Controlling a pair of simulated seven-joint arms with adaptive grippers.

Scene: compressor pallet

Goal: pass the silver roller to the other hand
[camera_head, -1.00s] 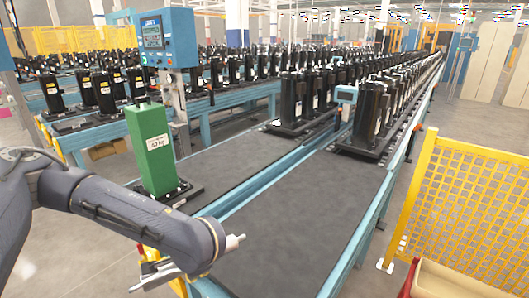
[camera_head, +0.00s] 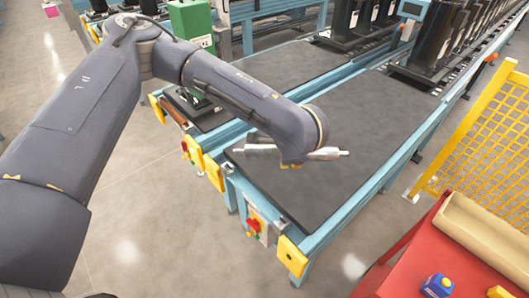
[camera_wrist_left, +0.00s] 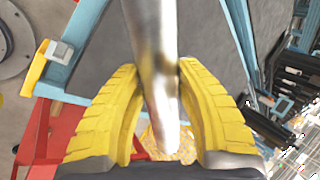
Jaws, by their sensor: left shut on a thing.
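The silver roller shows in the head view (camera_head: 328,153) as a slim metal rod above the near end of the dark conveyor (camera_head: 350,185). Its ends stick out on both sides of my left wrist, roughly level. In the left wrist view, my left gripper (camera_wrist_left: 158,78) has yellow ribbed fingers on either side of the roller (camera_wrist_left: 152,40) and is shut on it. In the head view my left wrist hides the fingers and the roller's middle. My right gripper is not in view.
A red table (camera_head: 400,272) at lower right carries a beige trough (camera_head: 485,232) and a blue item (camera_head: 437,286). A yellow mesh fence (camera_head: 490,135) stands at right. A green block (camera_head: 190,22) and black units (camera_head: 355,25) stand on the conveyors behind.

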